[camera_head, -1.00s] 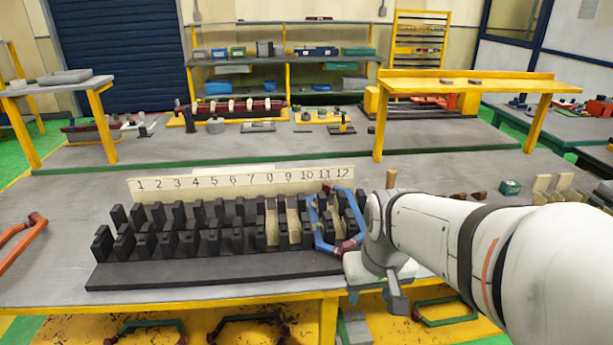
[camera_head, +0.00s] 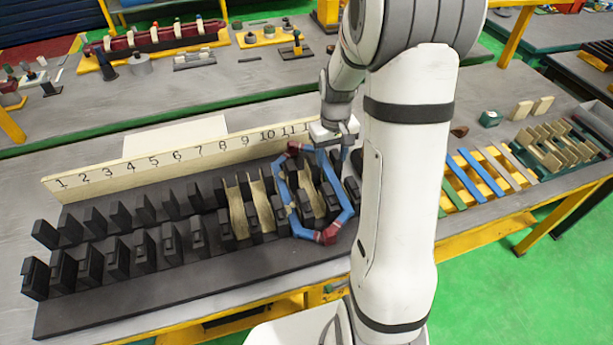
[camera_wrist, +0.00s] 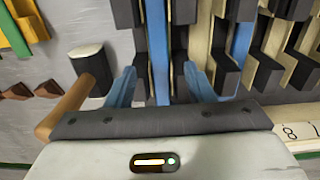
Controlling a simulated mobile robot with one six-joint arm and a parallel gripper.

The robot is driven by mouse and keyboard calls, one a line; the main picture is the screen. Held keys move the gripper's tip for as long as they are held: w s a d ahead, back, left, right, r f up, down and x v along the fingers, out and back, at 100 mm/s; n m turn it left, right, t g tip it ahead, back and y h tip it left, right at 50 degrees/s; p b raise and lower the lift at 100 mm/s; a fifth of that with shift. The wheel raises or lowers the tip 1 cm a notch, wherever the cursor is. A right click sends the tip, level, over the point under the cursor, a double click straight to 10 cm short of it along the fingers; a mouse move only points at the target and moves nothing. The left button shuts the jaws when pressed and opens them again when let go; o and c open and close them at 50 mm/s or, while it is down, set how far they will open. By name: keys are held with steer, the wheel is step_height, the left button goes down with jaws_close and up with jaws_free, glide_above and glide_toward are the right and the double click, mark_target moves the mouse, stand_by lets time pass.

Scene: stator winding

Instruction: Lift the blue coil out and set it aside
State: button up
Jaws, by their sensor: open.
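The blue coil (camera_head: 281,190) is a six-sided blue loop with dark red end knuckles, lying across the black slotted stator block (camera_head: 110,305) near numbers 10 to 12. Its straight legs (camera_wrist: 243,45) run among the black teeth in the wrist view. My gripper (camera_wrist: 160,85) is open, with its two blue fingers apart on either side of one coil leg. The fingers do not appear closed on it. In the head view my gripper (camera_head: 338,132) is over the right, far part of the coil, and my arm hides the block's right end.
A cream number strip (camera_head: 140,160) stands behind the block. Pale slot liners (camera_head: 262,205) sit in several slots. A brown-handled mallet (camera_wrist: 68,105) lies close to my gripper. Coloured strips (camera_head: 478,172) lie on a rack at right. The grey table's left front is clear.

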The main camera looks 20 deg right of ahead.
mark_target(332, 176)
steer(key=f, duration=0.2)
steer(key=f+p, duration=0.1)
steer(key=f, duration=0.1)
steer(key=s+f, duration=0.1)
steer(key=f, duration=0.1)
steer(key=shift+d+f+p, duration=0.1)
steer(key=shift+f+p, duration=0.15)
steer(key=shift+p, duration=0.15)
steer(key=shift+c, duration=0.5)
jaws_close()
